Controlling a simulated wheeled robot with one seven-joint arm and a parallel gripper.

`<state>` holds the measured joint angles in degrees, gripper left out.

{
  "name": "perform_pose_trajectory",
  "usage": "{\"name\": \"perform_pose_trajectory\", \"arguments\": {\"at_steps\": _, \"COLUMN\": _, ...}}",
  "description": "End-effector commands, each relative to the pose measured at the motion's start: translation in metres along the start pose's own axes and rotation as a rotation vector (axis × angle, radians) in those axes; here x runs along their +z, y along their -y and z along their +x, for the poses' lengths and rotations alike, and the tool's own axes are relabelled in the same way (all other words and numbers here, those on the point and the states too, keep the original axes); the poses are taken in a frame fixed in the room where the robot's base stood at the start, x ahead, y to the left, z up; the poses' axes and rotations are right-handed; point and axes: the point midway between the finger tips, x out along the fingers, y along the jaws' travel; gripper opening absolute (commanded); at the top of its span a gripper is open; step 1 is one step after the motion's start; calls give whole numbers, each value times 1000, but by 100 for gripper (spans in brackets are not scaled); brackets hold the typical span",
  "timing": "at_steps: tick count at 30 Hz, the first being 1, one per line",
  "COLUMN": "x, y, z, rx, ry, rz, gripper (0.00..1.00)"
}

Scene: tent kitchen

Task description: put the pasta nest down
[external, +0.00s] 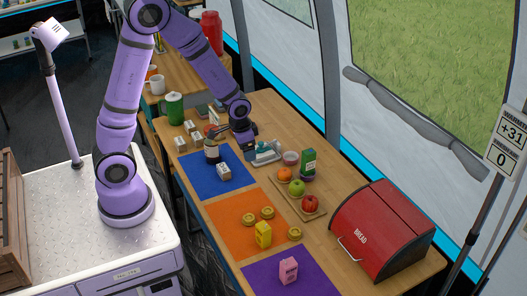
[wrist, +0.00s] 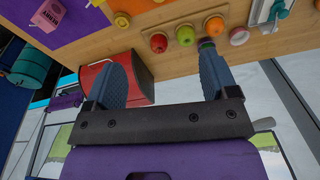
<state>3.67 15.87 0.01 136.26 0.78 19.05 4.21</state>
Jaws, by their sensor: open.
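Several round yellow pasta nests lie on the orange mat (external: 227,216); one pasta nest (external: 267,212) is at its back edge and another pasta nest (external: 295,233) is at its right edge. One pasta nest (wrist: 122,20) also shows at the top of the wrist view. My gripper (external: 243,142) is above the back part of the table, beyond the blue mat (external: 195,168). In the wrist view my gripper (wrist: 162,62) has its two fingers wide apart with nothing held between them. It is apart from the nests.
A red bread box (external: 382,230) stands at the right. A yellow box (external: 263,234) is among the nests; a pink box (external: 288,270) is on the purple mat.

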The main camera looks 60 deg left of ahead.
Motion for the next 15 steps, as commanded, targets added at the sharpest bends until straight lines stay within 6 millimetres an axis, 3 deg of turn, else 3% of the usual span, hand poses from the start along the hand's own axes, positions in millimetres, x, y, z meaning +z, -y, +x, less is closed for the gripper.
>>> {"name": "perform_pose_trajectory", "arguments": {"at_steps": 1, "x": 0, "y": -2, "z": 20, "rx": 3, "ry": 22, "rz": 7, "gripper": 80}}
{"name": "perform_pose_trajectory", "arguments": {"at_steps": 9, "x": 6, "y": -9, "z": 113, "rx": 13, "ry": 90, "rz": 40, "gripper": 80}}
{"name": "perform_pose_trajectory", "arguments": {"at_steps": 15, "x": 22, "y": -16, "z": 173, "rx": 20, "ry": 133, "rz": 62, "gripper": 80}}
